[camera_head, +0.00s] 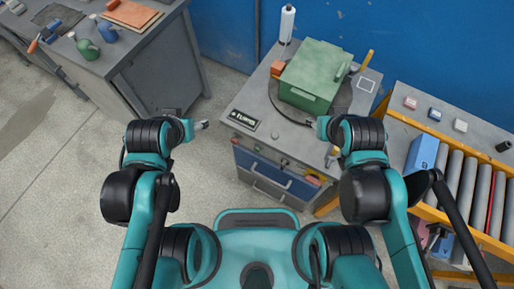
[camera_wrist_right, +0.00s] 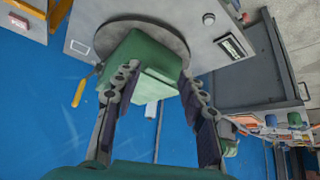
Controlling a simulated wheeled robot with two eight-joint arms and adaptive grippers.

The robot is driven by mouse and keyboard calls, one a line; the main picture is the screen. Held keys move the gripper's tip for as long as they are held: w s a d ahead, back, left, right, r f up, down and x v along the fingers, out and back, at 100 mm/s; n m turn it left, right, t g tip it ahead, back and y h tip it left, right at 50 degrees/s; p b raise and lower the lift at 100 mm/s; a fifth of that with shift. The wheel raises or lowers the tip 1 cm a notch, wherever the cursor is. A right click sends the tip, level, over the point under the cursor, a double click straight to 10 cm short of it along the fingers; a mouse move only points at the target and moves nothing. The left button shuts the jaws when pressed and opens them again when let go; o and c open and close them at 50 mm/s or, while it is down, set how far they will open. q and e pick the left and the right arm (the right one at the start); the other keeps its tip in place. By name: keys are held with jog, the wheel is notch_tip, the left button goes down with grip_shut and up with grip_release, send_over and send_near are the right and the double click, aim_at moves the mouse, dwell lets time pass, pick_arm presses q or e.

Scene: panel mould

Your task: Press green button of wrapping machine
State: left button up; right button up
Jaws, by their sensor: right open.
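The wrapping machine (camera_head: 262,103) looks like a grey-topped cabinet with a round dark turntable (camera_wrist_right: 105,27); a green box (camera_head: 312,78) sits on the turntable.
A roller conveyor (camera_head: 470,185) with a yellow frame stands at the right, with small boxes (camera_head: 434,114) on a grey ledge behind it. A blue wall (camera_head: 222,32) closes the back. Floor is clear between bench and machine.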

dwell(0.3)
grip_shut()
dwell(1.1)
